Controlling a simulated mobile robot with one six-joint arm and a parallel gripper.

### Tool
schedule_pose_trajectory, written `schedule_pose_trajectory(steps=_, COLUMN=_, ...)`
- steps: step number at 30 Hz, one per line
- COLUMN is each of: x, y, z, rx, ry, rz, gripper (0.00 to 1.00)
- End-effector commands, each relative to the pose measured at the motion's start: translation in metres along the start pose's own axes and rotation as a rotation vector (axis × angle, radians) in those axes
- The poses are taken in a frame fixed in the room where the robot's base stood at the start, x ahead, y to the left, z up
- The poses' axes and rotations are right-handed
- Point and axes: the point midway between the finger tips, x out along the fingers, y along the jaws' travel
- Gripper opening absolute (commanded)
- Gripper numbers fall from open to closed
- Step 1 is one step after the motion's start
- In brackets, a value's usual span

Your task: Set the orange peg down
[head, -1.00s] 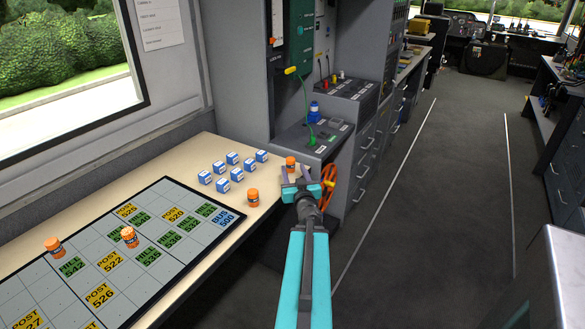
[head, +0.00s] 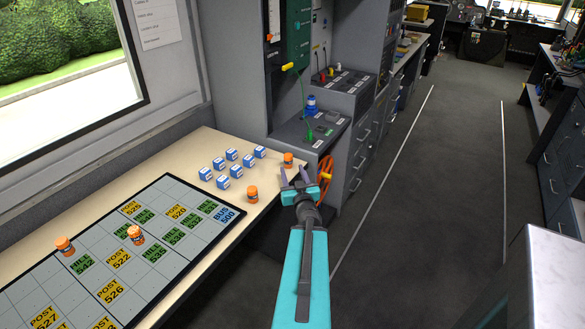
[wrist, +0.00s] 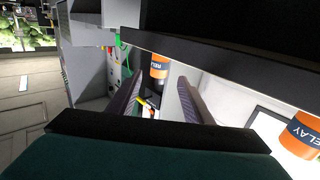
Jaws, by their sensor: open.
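In the wrist view the peg (wrist: 159,66) shows in the gap between the two finger tips, partly cut off by a dark bar. My gripper's fingers are apart and hold nothing. A second orange peg (head: 252,194) stands on the table left of my gripper; a labelled orange peg (wrist: 303,133) shows at the wrist view's right edge. Two more orange pegs (head: 136,234) (head: 65,245) stand on the map board.
The dark-framed map board (head: 190,246) covers the table's near part. Several blue-and-white blocks (head: 222,182) stand behind the second peg. An orange reel (head: 325,178) and grey console (head: 310,130) lie beyond the table corner. The aisle floor (head: 430,200) at right is clear.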

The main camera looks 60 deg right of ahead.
Motion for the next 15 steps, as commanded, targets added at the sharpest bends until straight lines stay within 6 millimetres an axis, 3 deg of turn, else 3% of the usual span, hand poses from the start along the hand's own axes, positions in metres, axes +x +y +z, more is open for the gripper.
schedule_pose_trajectory(steps=15, x=-0.0105, y=0.0008, z=-0.002, rx=-0.001, ry=0.002, rz=0.006, gripper=0.46)
